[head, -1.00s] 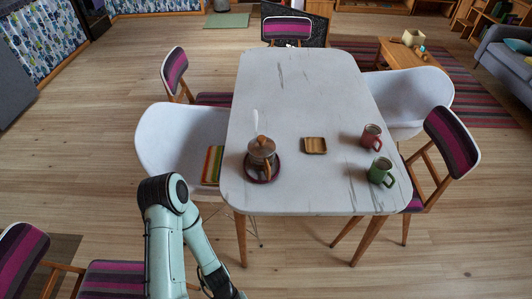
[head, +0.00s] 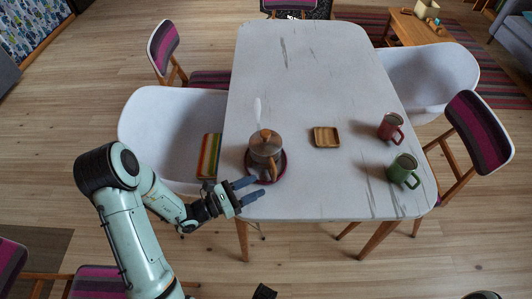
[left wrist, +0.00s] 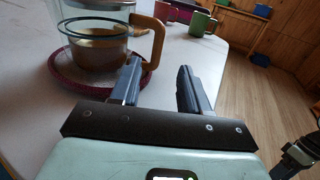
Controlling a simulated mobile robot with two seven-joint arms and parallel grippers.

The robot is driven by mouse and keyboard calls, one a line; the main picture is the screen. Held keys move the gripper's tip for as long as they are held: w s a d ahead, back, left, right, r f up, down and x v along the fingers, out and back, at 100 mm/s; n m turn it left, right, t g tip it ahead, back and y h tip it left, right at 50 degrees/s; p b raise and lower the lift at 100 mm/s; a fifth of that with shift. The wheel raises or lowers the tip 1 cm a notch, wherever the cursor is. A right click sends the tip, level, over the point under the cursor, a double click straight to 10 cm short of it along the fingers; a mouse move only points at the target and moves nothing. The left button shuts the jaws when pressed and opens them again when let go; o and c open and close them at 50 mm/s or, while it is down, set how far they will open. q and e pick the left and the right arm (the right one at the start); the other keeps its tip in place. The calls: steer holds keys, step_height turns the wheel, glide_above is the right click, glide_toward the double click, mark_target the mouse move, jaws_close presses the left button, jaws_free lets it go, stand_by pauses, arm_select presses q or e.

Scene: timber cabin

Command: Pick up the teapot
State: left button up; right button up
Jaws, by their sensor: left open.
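My left gripper (head: 259,188) is open and empty, over the table edge just in front of the plate. In the left wrist view its fingers (left wrist: 158,72) stand apart just short of the handle.
The white table (head: 310,90) also holds a small wooden dish (head: 327,137), a red mug (head: 390,126) and a green mug (head: 403,170) to the right. The table's far half is clear.

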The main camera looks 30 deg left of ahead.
mark_target(272, 177)
arm_select(q)
steer(key=x, duration=0.9)
steer(key=shift+w+f, duration=0.1)
steer(key=shift+w, duration=0.3)
jaws_close()
stand_by(1.0)
